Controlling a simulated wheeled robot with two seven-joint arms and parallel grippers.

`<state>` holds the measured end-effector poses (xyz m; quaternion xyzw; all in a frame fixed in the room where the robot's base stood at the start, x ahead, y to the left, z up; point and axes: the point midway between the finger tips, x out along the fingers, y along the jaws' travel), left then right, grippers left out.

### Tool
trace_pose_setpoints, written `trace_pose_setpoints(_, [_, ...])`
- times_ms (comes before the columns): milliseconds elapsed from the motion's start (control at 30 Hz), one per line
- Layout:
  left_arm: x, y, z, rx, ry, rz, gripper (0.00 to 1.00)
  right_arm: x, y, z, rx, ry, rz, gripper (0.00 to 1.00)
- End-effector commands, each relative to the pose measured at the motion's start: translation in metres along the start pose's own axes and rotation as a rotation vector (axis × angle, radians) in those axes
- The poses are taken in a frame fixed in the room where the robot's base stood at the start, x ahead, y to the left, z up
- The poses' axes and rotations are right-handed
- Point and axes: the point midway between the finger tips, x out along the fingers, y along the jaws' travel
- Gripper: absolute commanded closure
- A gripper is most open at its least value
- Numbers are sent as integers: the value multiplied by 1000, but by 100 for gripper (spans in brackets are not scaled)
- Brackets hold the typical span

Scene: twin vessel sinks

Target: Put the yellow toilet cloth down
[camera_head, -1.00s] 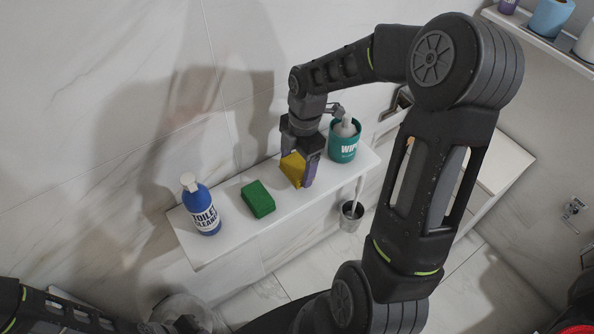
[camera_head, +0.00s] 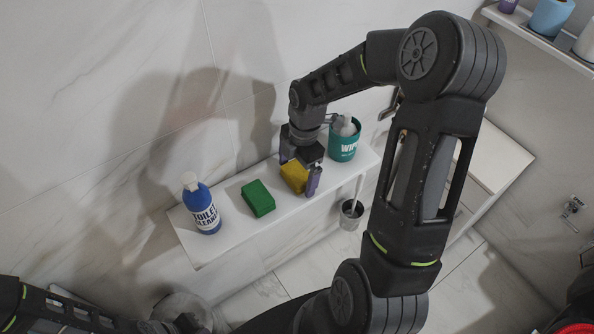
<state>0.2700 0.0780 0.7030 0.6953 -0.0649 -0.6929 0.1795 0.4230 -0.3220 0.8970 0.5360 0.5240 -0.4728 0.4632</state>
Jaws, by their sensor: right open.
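The yellow cloth (camera_head: 294,177) lies on the white shelf (camera_head: 205,248), between the green sponge and the teal wipes tub. It looks like a small folded block. My right gripper (camera_head: 299,172) is open, with its fingers spread on either side of the cloth; its palm hides the cloth's far upper part. My left arm shows at the lower left, and its gripper (camera_head: 185,324) is small and partly cut off at the bottom edge, so its jaws are unclear.
A blue toilet cleaner bottle (camera_head: 201,207) and a green sponge (camera_head: 258,198) stand to the left on the shelf. A teal wipes tub (camera_head: 344,140) stands close to the right gripper. A toilet brush in its holder (camera_head: 351,213) is below the shelf's front edge.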

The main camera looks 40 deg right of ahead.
Motion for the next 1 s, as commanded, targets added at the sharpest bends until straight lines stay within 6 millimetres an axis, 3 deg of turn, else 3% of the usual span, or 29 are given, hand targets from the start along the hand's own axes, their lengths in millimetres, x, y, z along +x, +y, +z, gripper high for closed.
trace_pose_setpoints(267, [-2, 0, 0, 0, -1, -1, 100, -6, 1, 0, 0, -1, 2, 3])
trace_pose_setpoints(367, [0, 0, 0, 0, 0, 0, 100, -16, 1, 0, 0, -2, 4, 3])
trace_pose_setpoints(800, [10, -2, 0, 2, 3, 3, 100, -101, 1, 0, 0, -1, 5, 3])
trace_pose_setpoints(1000, [11, -2, -1, 2, 4, 4, 100, -121, 0, 0, 0, -1, 1, 3])
